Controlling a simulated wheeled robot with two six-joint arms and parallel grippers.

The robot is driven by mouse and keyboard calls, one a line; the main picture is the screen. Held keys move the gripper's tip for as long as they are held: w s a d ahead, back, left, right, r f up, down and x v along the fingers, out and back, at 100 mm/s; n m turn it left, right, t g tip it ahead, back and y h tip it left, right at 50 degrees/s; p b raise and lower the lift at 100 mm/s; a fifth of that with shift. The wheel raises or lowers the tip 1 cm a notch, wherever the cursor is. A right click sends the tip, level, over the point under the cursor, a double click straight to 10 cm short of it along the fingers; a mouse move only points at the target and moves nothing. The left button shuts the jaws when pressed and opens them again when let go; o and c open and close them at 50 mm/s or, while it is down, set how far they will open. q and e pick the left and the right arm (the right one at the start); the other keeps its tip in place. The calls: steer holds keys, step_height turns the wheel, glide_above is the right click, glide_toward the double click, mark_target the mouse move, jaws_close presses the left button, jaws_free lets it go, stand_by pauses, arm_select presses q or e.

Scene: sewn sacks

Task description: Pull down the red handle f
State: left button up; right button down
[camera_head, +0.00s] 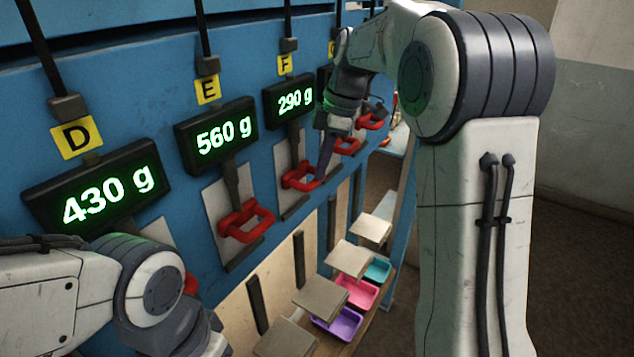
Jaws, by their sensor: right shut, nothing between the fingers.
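The red handle f (296,179) is a red loop on a pale plate, below the yellow F label (284,65) and the display (292,101) reading 290 g. My right gripper (325,165) reaches in from the upper right, with its fingers shut and pointing down at the right end of handle f. The fingertips overlap the loop's right part in the picture; I cannot tell whether they touch it. My left arm comes in at the lower left, and its gripper is out of view.
The red handle (246,222) under E stands to the left, and more red handles (371,122) lie to the right beyond my right gripper. Pale platforms (321,298) stick out below, above a purple tray (337,324), a pink tray (356,291) and a teal tray (378,270).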

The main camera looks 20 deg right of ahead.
steer(key=shift+a+f, duration=0.1)
step_height(320, 180, down, 4)
steer(key=b, duration=0.3)
steer(key=shift+f, duration=0.15)
steer(key=d, duration=0.2)
steer(key=d+r+p, duration=0.1)
steer(key=shift+s, duration=0.35)
steer(key=shift+r, duration=0.1)
